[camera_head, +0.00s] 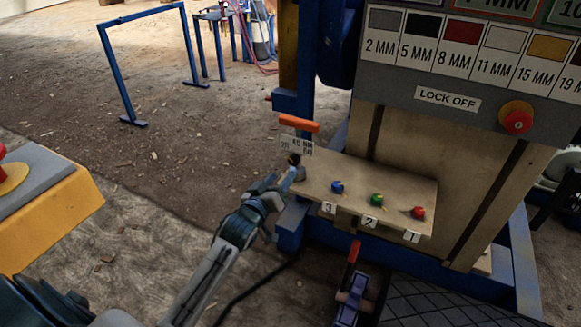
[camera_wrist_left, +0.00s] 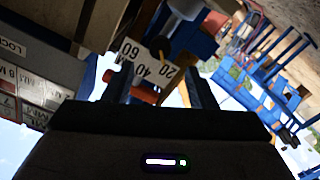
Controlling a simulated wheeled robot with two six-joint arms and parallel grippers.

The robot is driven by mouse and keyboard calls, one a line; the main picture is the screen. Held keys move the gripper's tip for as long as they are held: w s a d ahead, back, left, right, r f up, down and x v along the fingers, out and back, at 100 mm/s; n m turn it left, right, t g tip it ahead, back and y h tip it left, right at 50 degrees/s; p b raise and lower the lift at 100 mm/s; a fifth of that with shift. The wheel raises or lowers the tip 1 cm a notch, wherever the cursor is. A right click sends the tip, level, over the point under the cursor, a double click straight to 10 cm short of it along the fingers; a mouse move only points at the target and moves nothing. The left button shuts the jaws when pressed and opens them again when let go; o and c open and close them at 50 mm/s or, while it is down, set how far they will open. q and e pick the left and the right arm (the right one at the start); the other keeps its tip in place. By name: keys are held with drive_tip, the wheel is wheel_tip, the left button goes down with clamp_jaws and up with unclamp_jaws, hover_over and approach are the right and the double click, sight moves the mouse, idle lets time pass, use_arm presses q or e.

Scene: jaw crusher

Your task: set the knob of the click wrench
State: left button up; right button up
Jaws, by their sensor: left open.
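The click wrench's dark knob (camera_head: 294,159) stands at the left end of a wooden board, just below a white scale plate (camera_head: 298,144) marked in NM. An orange bar (camera_head: 299,123) is above the plate. My left gripper (camera_head: 289,178) is open, just below the knob in the head view. In the left wrist view the knob (camera_wrist_left: 160,47) and the plate reading 60, 40, 20 (camera_wrist_left: 146,66) lie beyond my open fingers (camera_wrist_left: 160,90); nothing is between the fingertips. Which mark the knob points at is too small to tell.
The board (camera_head: 400,190) carries blue (camera_head: 337,187), green (camera_head: 376,200) and red (camera_head: 418,212) knobs. A red stop button (camera_head: 517,119) is on the grey panel.

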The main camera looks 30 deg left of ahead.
sight(293, 162)
use_arm(q)
drive_tip(key=w, duration=0.5)
drive_tip(key=shift+w+b, duration=0.3)
drive_tip(key=shift+w, duration=0.75)
use_arm(e)
drive_tip(key=shift+w+r+t, duration=0.45)
drive_tip(key=shift+w+t, duration=0.25)
drive_tip(key=shift+w, duration=0.1)
